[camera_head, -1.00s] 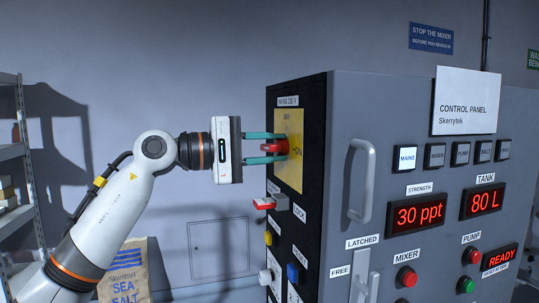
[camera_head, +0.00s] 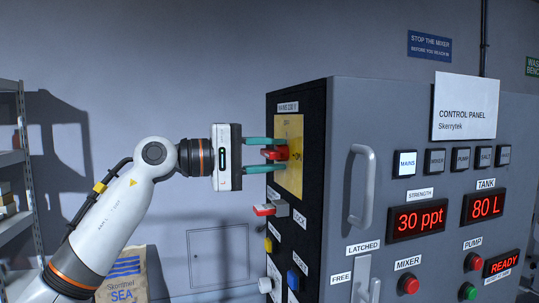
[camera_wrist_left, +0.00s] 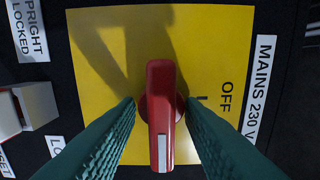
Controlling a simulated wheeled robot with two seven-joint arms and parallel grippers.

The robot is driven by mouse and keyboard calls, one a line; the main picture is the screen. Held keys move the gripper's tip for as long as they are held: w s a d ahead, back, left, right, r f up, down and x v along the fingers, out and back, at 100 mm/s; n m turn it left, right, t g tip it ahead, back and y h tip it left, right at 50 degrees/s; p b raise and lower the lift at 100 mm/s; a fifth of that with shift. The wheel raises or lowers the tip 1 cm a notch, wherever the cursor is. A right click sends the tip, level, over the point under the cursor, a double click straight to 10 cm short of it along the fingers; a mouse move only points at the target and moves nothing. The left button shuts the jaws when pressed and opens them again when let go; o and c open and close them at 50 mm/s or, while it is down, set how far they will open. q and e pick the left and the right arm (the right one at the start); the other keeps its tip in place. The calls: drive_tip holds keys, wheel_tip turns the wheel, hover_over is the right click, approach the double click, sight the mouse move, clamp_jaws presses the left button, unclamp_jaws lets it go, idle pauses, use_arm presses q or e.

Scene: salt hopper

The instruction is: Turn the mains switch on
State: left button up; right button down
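The red mains switch handle (camera_head: 275,153) sits on a yellow plate (camera_head: 290,180) on the dark side face of the cabinet. In the head view it lies sideways, level with the ON mark. In the left wrist view the red handle (camera_wrist_left: 160,110) has its white-marked end at the bottom, away from the OFF label. My left gripper (camera_head: 272,155) has one finger above and one below the handle. In the left wrist view the left gripper (camera_wrist_left: 160,112) shows open, with gaps on both sides of the handle. My right gripper is not in view.
The MAINS lamp (camera_head: 405,163) on the control panel is bright. Below the switch are a red-tipped lever (camera_head: 264,210) and several knobs. A handle bar (camera_head: 362,187) sticks out at right. A shelf (camera_head: 14,160) stands at left; a sea salt bag (camera_head: 124,270) is below my arm.

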use_arm(q)
drive_tip(key=shift+a, duration=0.1)
drive_tip(key=b+v, duration=0.2)
drive_tip(key=v, duration=1)
